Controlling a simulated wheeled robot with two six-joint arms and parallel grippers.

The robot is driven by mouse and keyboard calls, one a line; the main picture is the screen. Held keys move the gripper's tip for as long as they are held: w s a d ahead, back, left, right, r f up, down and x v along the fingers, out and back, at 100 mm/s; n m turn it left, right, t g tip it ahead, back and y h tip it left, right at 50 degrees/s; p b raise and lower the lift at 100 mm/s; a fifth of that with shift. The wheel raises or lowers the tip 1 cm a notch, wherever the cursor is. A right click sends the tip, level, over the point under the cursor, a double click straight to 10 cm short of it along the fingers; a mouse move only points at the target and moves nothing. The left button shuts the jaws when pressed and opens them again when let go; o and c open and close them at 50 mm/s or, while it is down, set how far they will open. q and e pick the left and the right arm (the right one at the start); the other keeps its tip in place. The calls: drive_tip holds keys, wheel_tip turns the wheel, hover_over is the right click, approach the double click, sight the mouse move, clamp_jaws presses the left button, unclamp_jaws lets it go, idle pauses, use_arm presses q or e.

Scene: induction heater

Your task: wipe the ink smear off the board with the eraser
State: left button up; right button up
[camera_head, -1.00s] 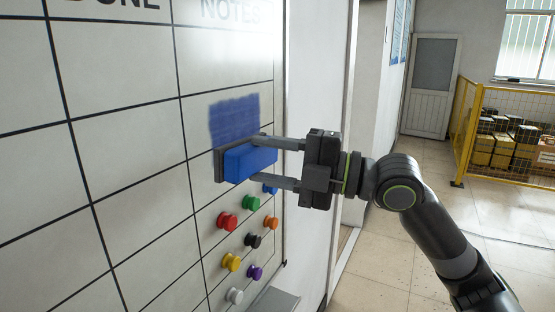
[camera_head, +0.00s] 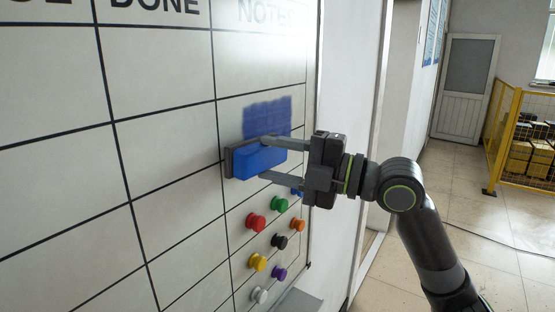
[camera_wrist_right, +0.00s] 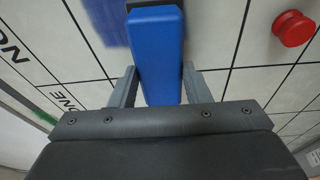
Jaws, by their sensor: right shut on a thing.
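The whiteboard (camera_head: 165,150) with a black grid stands at the left of the head view. A blue ink smear (camera_head: 267,115) is on it under the word NOTES; part of it also shows in the right wrist view (camera_wrist_right: 107,20). My right gripper (camera_head: 265,159) is shut on the blue eraser (camera_head: 258,161), with one finger above it and one below. The eraser's dark pad faces the board at the smear's lower left edge; I cannot tell whether it touches. The eraser also fills the middle of the right wrist view (camera_wrist_right: 156,55). My left gripper is not in view.
Several coloured magnets sit on the board below the eraser, including a red one (camera_head: 256,222) and a yellow one (camera_head: 257,262). A grey tray (camera_head: 298,302) is at the board's lower edge. A yellow fence (camera_head: 512,140) and a door (camera_head: 466,87) stand far right.

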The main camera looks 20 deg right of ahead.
drive_tip(key=shift+b+x, duration=0.3)
drive_tip(key=shift+x, duration=0.65)
drive_tip(key=shift+w+d, duration=0.15)
drive_tip(key=shift+d, duration=0.05)
